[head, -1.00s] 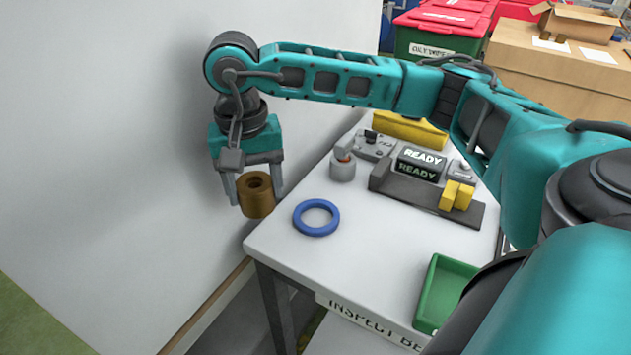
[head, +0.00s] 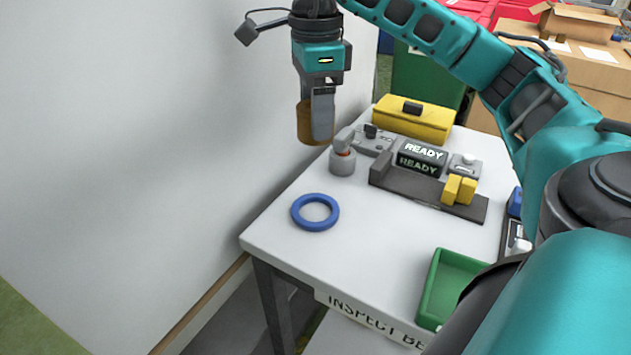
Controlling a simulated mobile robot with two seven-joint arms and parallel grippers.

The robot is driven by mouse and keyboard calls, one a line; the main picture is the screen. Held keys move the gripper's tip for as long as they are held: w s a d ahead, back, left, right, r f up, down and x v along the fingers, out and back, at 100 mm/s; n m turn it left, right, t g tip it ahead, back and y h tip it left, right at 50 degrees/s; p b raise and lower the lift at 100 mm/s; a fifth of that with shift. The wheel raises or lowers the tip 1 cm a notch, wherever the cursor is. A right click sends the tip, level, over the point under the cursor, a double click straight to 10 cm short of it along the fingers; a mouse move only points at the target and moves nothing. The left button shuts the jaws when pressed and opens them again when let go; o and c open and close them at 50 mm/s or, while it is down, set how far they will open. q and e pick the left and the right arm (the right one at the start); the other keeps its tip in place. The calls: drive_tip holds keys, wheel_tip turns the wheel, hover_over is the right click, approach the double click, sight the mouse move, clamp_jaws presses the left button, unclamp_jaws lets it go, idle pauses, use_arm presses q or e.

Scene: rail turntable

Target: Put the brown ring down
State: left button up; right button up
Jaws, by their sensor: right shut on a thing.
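The brown ring (head: 304,122) is a thick, short cylinder held in my right gripper (head: 318,125). The gripper points down and is shut on the ring. In the picture the ring shows against the white wall, just above and left of a grey cylindrical post (head: 342,163) on the bench. It appears held in the air; its exact height is hard to tell. One finger hides part of the ring. My left gripper is not in view.
The bench's front middle is clear.

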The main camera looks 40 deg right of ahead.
wheel_tip(320, 180, down, 17)
drive_tip(key=shift+r+b, duration=0.1)
drive_tip(key=shift+b, duration=0.9)
drive_tip(key=shift+f, duration=0.25)
drive_tip(key=o, duration=1.4)
drive_tip(key=shift+r, duration=0.15)
wheel_tip(320, 180, up, 12)
drive_tip(key=shift+r+p, duration=0.1)
drive_tip(key=shift+p, duration=0.5)
